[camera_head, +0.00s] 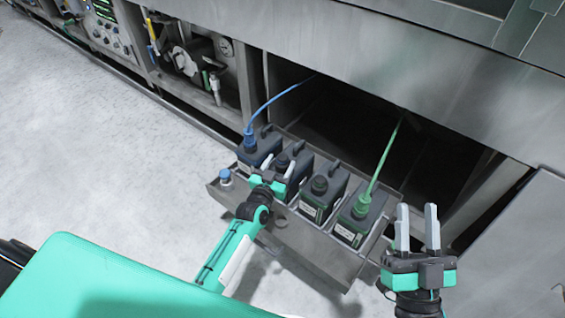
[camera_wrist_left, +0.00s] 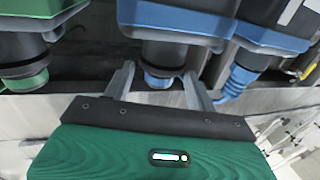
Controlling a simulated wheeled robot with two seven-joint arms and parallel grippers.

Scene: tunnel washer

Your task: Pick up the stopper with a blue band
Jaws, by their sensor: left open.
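The stopper with a blue band (camera_wrist_left: 160,78) sits on the mouth of a blue-labelled canister (camera_wrist_left: 180,18) in the left wrist view. My left gripper (camera_wrist_left: 158,85) is open, with one finger on each side of this stopper. I cannot tell whether the fingers touch it. In the head view my left gripper (camera_head: 279,166) is over the second canister from the left and partly hides it. My right gripper (camera_head: 417,208) is open and empty, right of the canister tray.
The metal tray (camera_head: 310,243) holds several dark canisters in a row. A blue hose (camera_head: 262,108) runs to the leftmost canister, a green hose (camera_head: 385,155) to the rightmost. A green-banded stopper (camera_wrist_left: 25,78) is beside my left gripper. A small blue-topped item (camera_head: 226,177) stands at the tray's left corner.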

